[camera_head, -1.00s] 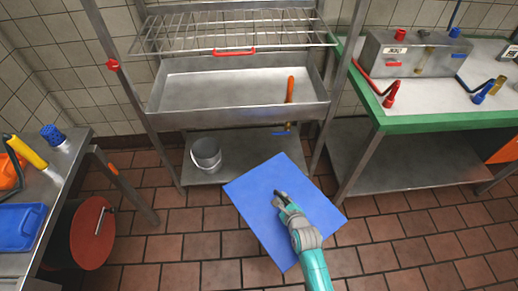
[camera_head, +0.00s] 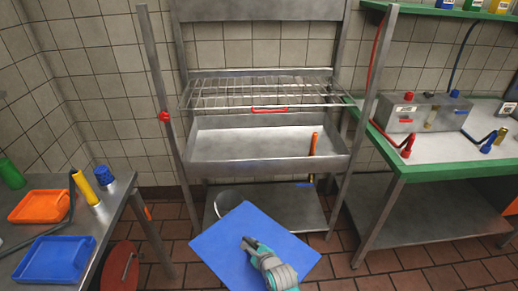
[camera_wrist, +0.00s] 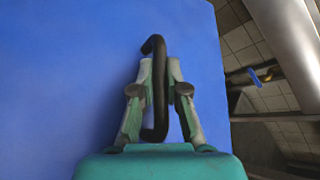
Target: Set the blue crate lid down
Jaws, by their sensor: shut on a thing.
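The blue crate lid (camera_head: 225,248) is a flat blue sheet in the lower middle of the head view. My gripper (camera_head: 250,245) is over it, shut on its dark handle. In the wrist view my gripper (camera_wrist: 160,80) has its two fingers on either side of the black curved handle (camera_wrist: 158,120), and the blue lid (camera_wrist: 60,80) fills most of the picture behind.
A metal sink (camera_head: 260,145) with a wire rack (camera_head: 265,92) above stands ahead, with a low shelf (camera_head: 290,208) below. A left table (camera_head: 105,215) holds an orange tray (camera_head: 40,206) and a blue tray (camera_head: 55,260). A green-edged counter (camera_head: 420,168) stands right. Tiled floor shows between.

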